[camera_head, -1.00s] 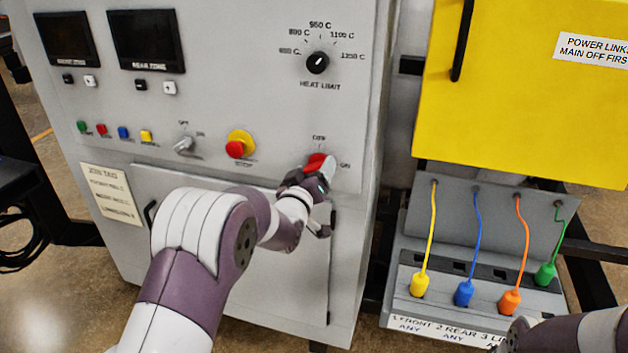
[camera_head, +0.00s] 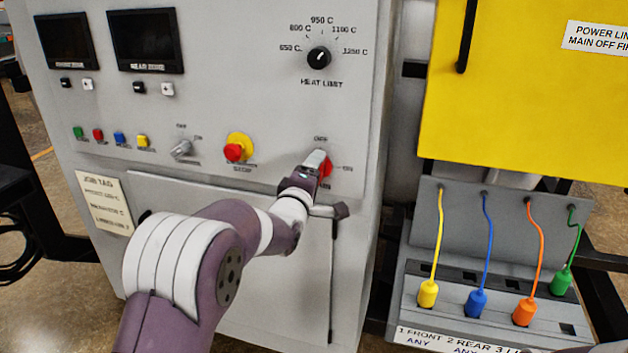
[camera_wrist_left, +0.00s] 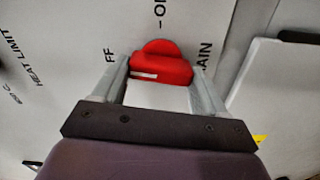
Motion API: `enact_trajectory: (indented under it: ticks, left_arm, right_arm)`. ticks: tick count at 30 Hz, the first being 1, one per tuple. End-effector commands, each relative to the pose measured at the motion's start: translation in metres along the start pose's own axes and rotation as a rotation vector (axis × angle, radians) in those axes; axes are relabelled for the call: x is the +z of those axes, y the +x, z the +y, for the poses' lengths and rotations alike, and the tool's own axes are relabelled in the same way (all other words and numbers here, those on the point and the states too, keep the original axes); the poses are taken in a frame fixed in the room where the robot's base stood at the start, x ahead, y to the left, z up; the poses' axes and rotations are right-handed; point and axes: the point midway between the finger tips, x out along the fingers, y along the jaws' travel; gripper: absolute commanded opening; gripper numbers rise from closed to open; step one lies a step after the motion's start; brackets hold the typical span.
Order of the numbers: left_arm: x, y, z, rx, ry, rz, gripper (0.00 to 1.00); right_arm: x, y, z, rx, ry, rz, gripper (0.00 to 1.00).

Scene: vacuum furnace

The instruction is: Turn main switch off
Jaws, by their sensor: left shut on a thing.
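The red main switch knob (camera_head: 326,168) is on the lower right of the grey panel, between an OFF label above and an ON label to the right. My left gripper (camera_head: 317,164) is at the knob and partly hides it. In the left wrist view, its two fingers are shut on the ends of the red knob (camera_wrist_left: 162,62). A white mark on the knob lies towards its left end, on the side of the partly hidden OFF label. My right gripper is not in view.
A red emergency button (camera_head: 234,152) on a yellow collar and a small toggle switch (camera_head: 181,149) are left of the knob. The heat limit dial (camera_head: 319,58) is above. A yellow door (camera_head: 530,90) and several coloured plugs on a grey box (camera_head: 500,210) are at right.

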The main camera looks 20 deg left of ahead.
Motion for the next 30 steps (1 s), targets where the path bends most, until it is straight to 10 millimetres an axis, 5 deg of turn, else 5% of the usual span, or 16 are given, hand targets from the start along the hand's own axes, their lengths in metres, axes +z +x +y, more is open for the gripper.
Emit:
enact_trajectory:
  ticks: [28, 29, 30]
  left_arm:
    - [-0.0015, 0.0004, 0.0032, 0.009, -0.181, 0.003, 0.42]
    - [-0.0015, 0.0004, 0.0032, 0.009, -0.181, 0.003, 0.82]
    - [-0.0014, 0.0004, 0.0028, 0.008, -0.181, 0.003, 0.95]
  right_arm:
    - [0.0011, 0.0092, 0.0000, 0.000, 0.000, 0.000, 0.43]
    - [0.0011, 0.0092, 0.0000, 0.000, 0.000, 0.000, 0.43]
    - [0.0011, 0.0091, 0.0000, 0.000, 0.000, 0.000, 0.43]
